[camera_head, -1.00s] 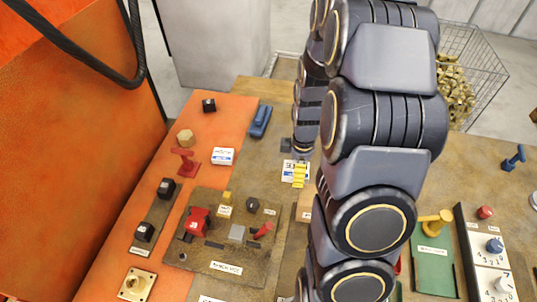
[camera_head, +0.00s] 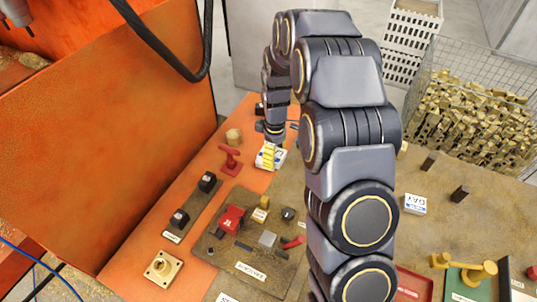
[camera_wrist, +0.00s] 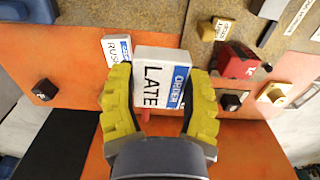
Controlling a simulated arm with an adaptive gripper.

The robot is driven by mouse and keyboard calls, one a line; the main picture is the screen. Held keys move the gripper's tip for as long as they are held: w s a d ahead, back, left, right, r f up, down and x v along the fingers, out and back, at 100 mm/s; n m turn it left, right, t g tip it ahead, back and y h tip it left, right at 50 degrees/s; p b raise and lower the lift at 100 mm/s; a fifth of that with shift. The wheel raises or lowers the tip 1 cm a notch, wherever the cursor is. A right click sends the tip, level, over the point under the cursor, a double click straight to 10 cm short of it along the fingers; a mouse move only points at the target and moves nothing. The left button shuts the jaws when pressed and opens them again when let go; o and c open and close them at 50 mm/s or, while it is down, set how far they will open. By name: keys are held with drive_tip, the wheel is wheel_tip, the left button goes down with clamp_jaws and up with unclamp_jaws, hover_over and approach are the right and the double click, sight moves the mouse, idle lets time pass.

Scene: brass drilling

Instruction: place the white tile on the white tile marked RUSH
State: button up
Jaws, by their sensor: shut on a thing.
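My gripper (camera_wrist: 160,105) has yellow fingers and is shut on a white tile (camera_wrist: 163,78) with a blue strip reading ORDER and large letters LATE. The white tile marked RUSH (camera_wrist: 115,48) lies on the orange surface beyond the held tile, up and left of it in the wrist view. In the head view my gripper (camera_head: 268,157) is just right of the red handled fixture; the white there is small, and I cannot tell the tiles apart.
The red handled fixture (camera_head: 230,161) stands left of my gripper, with a brass hex piece (camera_head: 233,136) behind it. A brown board (camera_head: 212,257) with a red block (camera_head: 231,218) lies nearer. A DAY tile (camera_head: 415,204) lies on the table at right.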

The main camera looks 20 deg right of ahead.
drive_tip(key=w+f, duration=0.2)
drive_tip(key=w+d+f, duration=0.1)
drive_tip(key=w+f, duration=0.1)
drive_tip(key=w, duration=0.1)
drive_tip(key=w+f, duration=0.2)
drive_tip(key=w, duration=0.1)
drive_tip(key=shift+w+d+f, duration=0.1)
drive_tip(key=shift+d+f, duration=0.15)
drive_tip(key=shift+f, duration=0.15)
drive_tip(key=shift+w+f, duration=0.35)
drive_tip(key=shift+f, duration=1.65)
drive_tip(key=o, duration=1.1)
drive_tip(key=shift+f, duration=0.15)
